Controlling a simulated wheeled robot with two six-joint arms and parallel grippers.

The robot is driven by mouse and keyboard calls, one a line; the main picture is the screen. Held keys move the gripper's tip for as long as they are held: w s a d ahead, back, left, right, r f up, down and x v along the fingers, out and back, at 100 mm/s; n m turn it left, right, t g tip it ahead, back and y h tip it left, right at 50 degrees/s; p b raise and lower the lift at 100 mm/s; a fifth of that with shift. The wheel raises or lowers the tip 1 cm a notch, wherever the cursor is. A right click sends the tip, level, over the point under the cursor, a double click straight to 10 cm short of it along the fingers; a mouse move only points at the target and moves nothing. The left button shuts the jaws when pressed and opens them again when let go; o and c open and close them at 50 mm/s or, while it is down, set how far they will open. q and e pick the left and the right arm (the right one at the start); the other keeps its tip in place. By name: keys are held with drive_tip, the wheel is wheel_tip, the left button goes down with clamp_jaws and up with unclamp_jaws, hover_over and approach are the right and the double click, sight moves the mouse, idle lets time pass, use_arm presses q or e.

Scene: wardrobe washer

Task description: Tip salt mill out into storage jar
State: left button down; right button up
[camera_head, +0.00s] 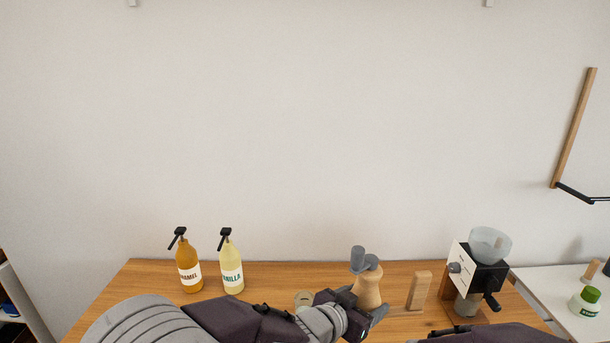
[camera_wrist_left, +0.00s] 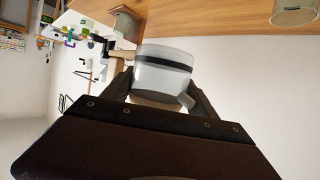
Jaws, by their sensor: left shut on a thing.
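The salt mill (camera_head: 368,289), with a pale wooden body and a grey top, is held by my left gripper (camera_head: 365,307) above the right part of the wooden counter. The gripper is shut on it. In the left wrist view, the mill (camera_wrist_left: 160,72) shows between the fingers as a pale grey cylinder with a black band. A round, pale top (camera_head: 303,298), perhaps the storage jar, shows left of the gripper, mostly hidden by my left arm. A pale glass-like jar (camera_wrist_left: 295,12) is cut off at the top right of the wrist view. My right gripper is out of view.
A caramel bottle (camera_head: 189,268) and a vanilla bottle (camera_head: 231,268) stand at the counter's left. A wooden stand (camera_head: 420,291) is just right of the gripper. A black-and-white grinder (camera_head: 478,269) with a clear hopper stands farther right. A white side table (camera_head: 560,295) holds a green-and-white jar (camera_head: 586,302).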

sight(361, 285)
use_arm(q)
drive_tip(key=shift+r+p, duration=3)
drive_tip(key=shift+r, duration=1.35)
wheel_tip(361, 285, down, 3)
drive_tip(key=b, duration=0.3)
drive_tip(key=shift+f, duration=0.2)
drive_tip(key=shift+w+r, duration=0.1)
drive_tip(key=shift+r, duration=0.15)
